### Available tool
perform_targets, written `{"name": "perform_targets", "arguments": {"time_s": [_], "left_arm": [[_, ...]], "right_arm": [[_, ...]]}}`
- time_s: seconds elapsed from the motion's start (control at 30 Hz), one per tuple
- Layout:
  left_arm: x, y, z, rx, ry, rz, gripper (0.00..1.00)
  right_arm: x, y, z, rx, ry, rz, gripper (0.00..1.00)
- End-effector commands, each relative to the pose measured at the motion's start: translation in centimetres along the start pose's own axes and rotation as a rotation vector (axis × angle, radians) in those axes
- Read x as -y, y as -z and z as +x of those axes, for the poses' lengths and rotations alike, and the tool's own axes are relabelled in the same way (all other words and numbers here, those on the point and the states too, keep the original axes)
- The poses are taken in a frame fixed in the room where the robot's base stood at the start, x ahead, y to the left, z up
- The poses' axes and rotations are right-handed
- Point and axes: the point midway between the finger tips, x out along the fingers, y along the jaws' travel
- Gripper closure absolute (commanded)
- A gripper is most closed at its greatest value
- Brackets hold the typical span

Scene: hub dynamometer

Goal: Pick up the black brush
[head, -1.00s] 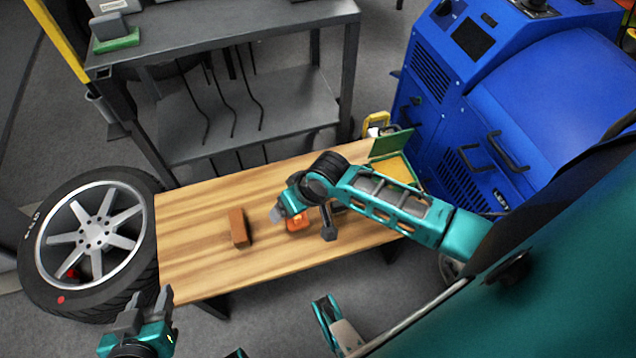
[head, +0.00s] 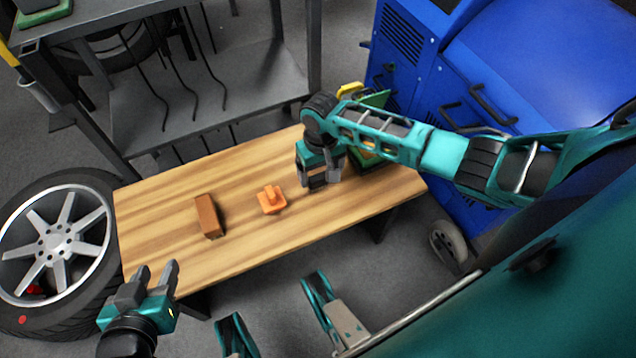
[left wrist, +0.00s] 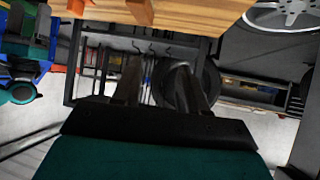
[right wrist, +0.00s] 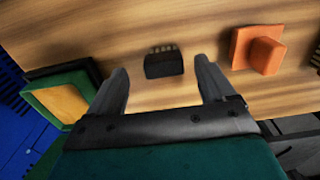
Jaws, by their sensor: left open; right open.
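The black brush (right wrist: 163,64) is a small dark block with short bristles along one edge. It lies on the wooden table (head: 160,225), between the two finger lines of my right gripper in the right wrist view. My right gripper (head: 319,184) is open and points down over the right part of the table. My left gripper (head: 156,272) is open and empty, off the table's front left corner. Its fingers also show in the left wrist view (left wrist: 158,75).
An orange piece with a raised knob (head: 271,200) and a brown block (head: 207,215) lie left of my right gripper. A green box with a yellow inside (right wrist: 62,97) stands at the table's right end. A wheel (head: 55,240) stands left, a blue machine (head: 420,90) behind.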

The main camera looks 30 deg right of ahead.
Motion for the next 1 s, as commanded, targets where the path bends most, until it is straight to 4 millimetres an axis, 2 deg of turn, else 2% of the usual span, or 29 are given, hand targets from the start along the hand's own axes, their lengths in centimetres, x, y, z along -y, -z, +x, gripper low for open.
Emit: {"name": "perform_targets", "arguments": {"time_s": [0.23, 0.33, 0.67, 1.0], "left_arm": [[-0.7, -1.4, 1.2, 0.004, -0.015, -0.017, 0.57], [-1.1, -1.3, 1.4, 0.002, -0.024, -0.018, 0.57], [-1.3, -0.3, 1.3, -0.014, -0.031, -0.014, 0.57], [-1.0, -0.4, 1.4, -0.013, -0.026, -0.013, 0.57]], "right_arm": [[0.4, 0.6, 3.4, 0.000, 0.000, -0.001, 0.17], [0.4, 0.6, 4.6, 0.001, -0.001, 0.000, 0.17], [0.4, 0.6, 5.1, -0.001, 0.001, -0.001, 0.17], [0.4, 0.6, 5.1, -0.001, 0.000, -0.001, 0.48]]}}
